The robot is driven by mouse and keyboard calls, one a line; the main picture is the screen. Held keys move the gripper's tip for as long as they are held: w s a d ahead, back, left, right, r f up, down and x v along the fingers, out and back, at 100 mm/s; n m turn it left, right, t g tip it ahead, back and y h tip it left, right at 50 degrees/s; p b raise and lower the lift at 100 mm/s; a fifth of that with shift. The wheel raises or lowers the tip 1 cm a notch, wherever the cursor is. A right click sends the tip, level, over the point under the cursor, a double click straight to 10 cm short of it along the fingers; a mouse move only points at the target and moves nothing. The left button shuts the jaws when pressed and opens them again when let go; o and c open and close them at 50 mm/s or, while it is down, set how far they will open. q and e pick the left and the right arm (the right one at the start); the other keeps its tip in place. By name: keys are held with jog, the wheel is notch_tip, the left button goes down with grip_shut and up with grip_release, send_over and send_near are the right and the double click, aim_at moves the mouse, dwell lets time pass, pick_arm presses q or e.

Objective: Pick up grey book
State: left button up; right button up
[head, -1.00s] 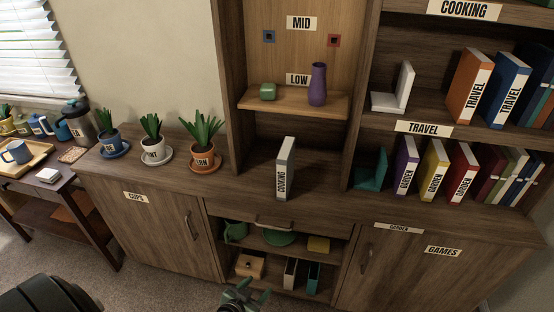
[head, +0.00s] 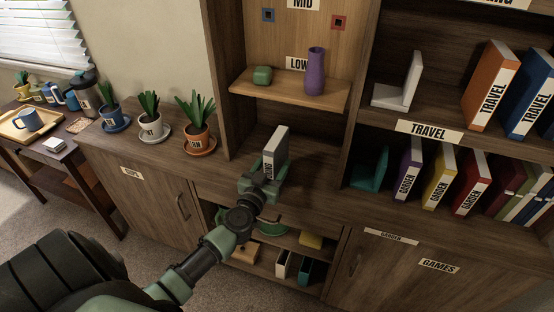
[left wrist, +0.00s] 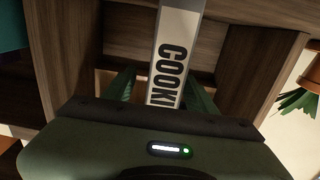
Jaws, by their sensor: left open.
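The grey book (head: 280,145) stands upright on the cabinet top, below the low shelf, with its "COOKING" label facing me. My left gripper (head: 266,180) is at the lower front of the book. In the left wrist view, the left gripper (left wrist: 160,92) is open, with one green finger on each side of the grey book (left wrist: 176,40). The lower part of the book is hidden behind the gripper body. I cannot tell whether the fingers touch it. My right gripper does not show.
A purple vase (head: 315,72) and a small green pot (head: 262,76) stand on the low shelf (head: 290,94) above. Potted plants (head: 197,125) line the cabinet top to the left. A teal bookend (head: 371,170) and garden books (head: 438,174) stand to the right.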

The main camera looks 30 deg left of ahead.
pick_arm(q)
jog(key=x, duration=0.4)
jog(key=shift+w+a+r, duration=0.15)
jog(key=shift+r, duration=0.1)
grip_shut()
